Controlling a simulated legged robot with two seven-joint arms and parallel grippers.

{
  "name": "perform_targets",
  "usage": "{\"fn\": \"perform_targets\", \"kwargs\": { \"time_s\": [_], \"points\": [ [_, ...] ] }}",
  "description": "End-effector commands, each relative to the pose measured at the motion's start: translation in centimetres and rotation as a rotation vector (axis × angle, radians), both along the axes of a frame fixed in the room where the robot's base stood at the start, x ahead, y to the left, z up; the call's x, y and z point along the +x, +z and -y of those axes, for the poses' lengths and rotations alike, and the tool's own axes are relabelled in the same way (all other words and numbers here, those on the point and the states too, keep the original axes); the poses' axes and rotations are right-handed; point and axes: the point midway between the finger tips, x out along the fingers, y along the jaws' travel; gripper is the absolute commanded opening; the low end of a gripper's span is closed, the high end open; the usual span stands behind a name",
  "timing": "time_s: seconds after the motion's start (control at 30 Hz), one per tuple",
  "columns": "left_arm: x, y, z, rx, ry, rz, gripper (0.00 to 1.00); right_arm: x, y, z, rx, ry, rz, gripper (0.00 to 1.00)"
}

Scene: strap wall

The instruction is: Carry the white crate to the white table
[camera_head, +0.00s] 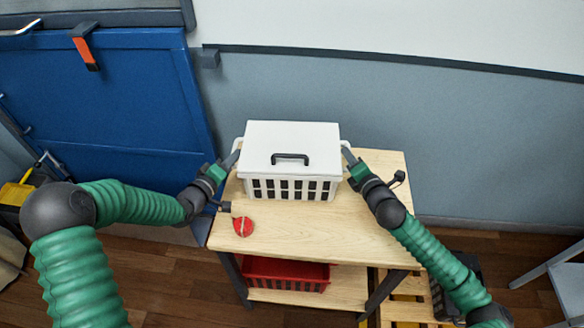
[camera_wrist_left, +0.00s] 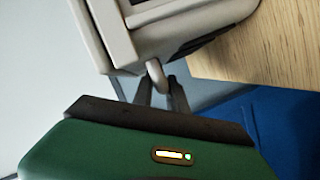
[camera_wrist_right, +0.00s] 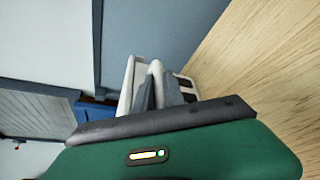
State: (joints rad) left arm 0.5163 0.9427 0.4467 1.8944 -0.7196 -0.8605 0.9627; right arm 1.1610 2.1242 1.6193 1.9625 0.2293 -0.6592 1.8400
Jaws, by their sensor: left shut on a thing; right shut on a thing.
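The white crate (camera_head: 290,187) has a flat white lid with a dark handle and slotted sides. It is over the wooden table, at its back; I cannot tell whether it rests on the top or is just above it. My left gripper (camera_head: 232,160) is shut on the side handle at the crate's left end; the jaws on the handle show in the left wrist view (camera_wrist_left: 160,85). My right gripper (camera_head: 350,158) is shut on the handle at the right end, also seen in the right wrist view (camera_wrist_right: 155,88). No white table is clearly recognisable.
A blue door (camera_head: 100,110) is at the left, a grey wall behind. A pale piece of furniture (camera_head: 566,285) stands at the right edge.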

Motion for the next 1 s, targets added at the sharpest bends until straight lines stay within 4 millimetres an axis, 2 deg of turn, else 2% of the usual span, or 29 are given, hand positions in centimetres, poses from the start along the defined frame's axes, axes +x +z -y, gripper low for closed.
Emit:
{"fn": "perform_targets", "kwargs": {
  "time_s": [0.03, 0.7, 0.87, 1.0],
  "points": [
    [0.0, -0.3, -0.4, 0.005, 0.006, -0.003, 0.0, 0.0, -0.7, 0.4, 0.0, -0.011, -0.016, 0.0],
    [0.0, -0.4, -0.6, 0.006, 0.009, -0.004, 0.0, 0.0, -0.9, 0.4, 0.0, -0.012, -0.019, 0.0],
    [0.1, 0.1, -0.6, 0.006, 0.009, -0.001, 0.0, 0.0, -0.4, 0.4, 0.0, -0.011, -0.017, 0.0],
    [0.1, 1.7, -0.6, 0.005, 0.009, 0.001, 0.0, 0.0, 1.1, 0.5, 0.0, -0.012, -0.016, 0.0]
  ]
}}
